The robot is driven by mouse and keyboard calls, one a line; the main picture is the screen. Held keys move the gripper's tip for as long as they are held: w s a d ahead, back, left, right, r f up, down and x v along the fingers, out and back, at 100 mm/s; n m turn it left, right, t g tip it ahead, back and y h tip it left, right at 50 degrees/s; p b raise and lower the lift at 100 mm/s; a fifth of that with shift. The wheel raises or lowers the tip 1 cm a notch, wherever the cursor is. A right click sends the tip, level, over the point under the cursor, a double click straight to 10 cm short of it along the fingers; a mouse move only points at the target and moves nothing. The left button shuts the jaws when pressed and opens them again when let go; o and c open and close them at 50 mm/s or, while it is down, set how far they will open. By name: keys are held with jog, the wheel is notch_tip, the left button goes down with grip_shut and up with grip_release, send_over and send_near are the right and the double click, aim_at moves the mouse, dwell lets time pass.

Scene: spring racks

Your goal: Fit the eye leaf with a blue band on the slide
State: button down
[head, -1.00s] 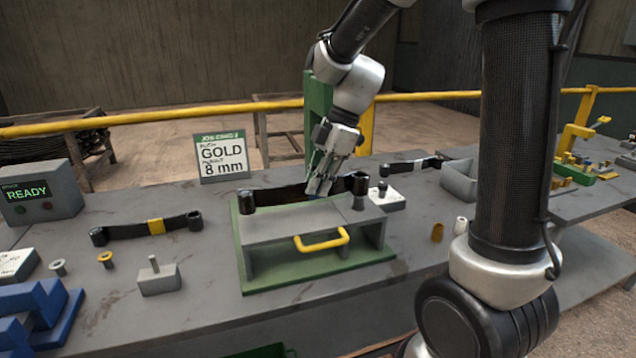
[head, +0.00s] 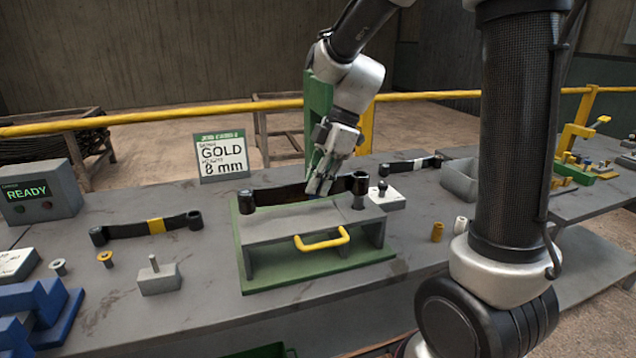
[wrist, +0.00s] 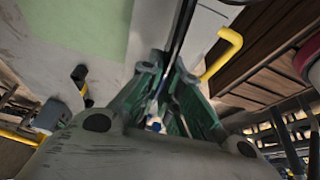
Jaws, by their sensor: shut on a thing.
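The dark eye leaf (head: 283,194) spans the grey slide (head: 285,222) from left to right, with a round eye at each end. Its right eye is above or at a short post (head: 358,202); I cannot tell whether it is seated. Its left eye is at the slide's left end. My gripper (head: 319,186) points down and is shut on the leaf right of its middle. The fingers mostly hide the band. In the wrist view a small blue and white patch (wrist: 155,122) shows between the green fingers.
The slide has a yellow handle (head: 320,240) and stands on a green base (head: 330,273). A yellow-banded leaf (head: 130,230) lies left, a white-banded leaf (head: 412,164) back right. A small grey block with a pin (head: 160,279) is front left.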

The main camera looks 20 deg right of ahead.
aim_at(318, 198)
jog(key=shift+f, duration=1.65)
jog(key=c, duration=1.5)
grip_release()
jog(key=shift+c, duration=0.2)
jog(key=o, duration=0.5)
jog(key=shift+r, duration=3.5)
